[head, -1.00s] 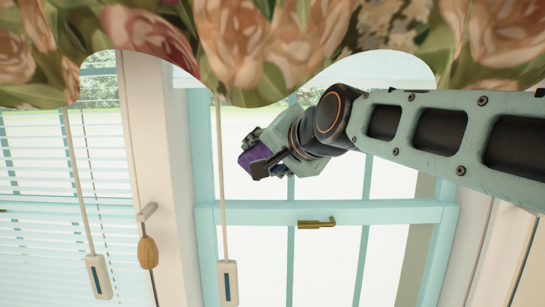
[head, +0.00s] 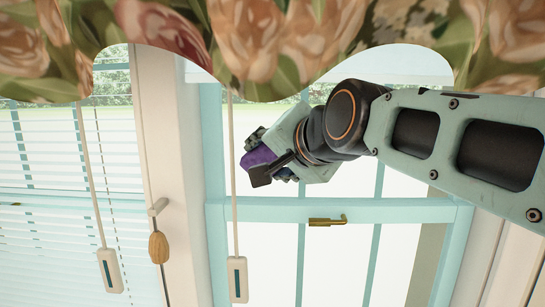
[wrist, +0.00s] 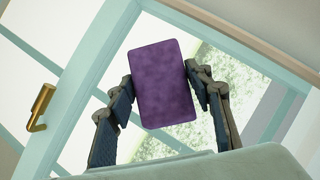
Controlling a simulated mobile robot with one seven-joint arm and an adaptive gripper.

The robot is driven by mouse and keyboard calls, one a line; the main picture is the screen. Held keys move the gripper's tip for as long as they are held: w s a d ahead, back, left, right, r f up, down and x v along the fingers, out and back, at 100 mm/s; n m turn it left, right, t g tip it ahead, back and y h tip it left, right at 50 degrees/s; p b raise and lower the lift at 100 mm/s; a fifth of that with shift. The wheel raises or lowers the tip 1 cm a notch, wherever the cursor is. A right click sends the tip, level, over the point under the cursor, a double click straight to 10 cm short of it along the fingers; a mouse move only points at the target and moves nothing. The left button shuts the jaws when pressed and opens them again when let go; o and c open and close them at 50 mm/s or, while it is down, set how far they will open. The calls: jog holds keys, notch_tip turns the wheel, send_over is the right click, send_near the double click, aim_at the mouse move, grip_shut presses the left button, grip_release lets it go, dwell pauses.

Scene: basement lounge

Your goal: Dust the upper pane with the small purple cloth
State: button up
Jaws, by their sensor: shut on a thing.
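The small purple cloth (wrist: 163,84) is a flat, rounded rectangular pad in the wrist view. My gripper (wrist: 160,92) is shut on it, with one finger on each side. In the head view my gripper (head: 262,165) holds the purple cloth (head: 257,157) in front of the upper pane (head: 335,180) of the teal window, above the middle rail (head: 385,212). The cloth is partly hidden by a finger there. I cannot tell whether it touches the glass. The top of the pane is hidden by the flowered valance.
The flowered valance (head: 250,40) hangs across the top. A cord with a white pull (head: 238,279) hangs left of my gripper. A brass latch (head: 326,221) sits on the rail. A wooden cord knob (head: 158,247) and blinds (head: 50,240) are at left.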

jog(key=shift+s, duration=0.75)
jog(key=shift+s, duration=0.1)
jog(key=s+b, duration=0.1)
jog(key=s, duration=0.1)
jog(key=shift+s, duration=0.4)
jog(key=shift+w, duration=0.1)
jog(key=shift+r, duration=0.1)
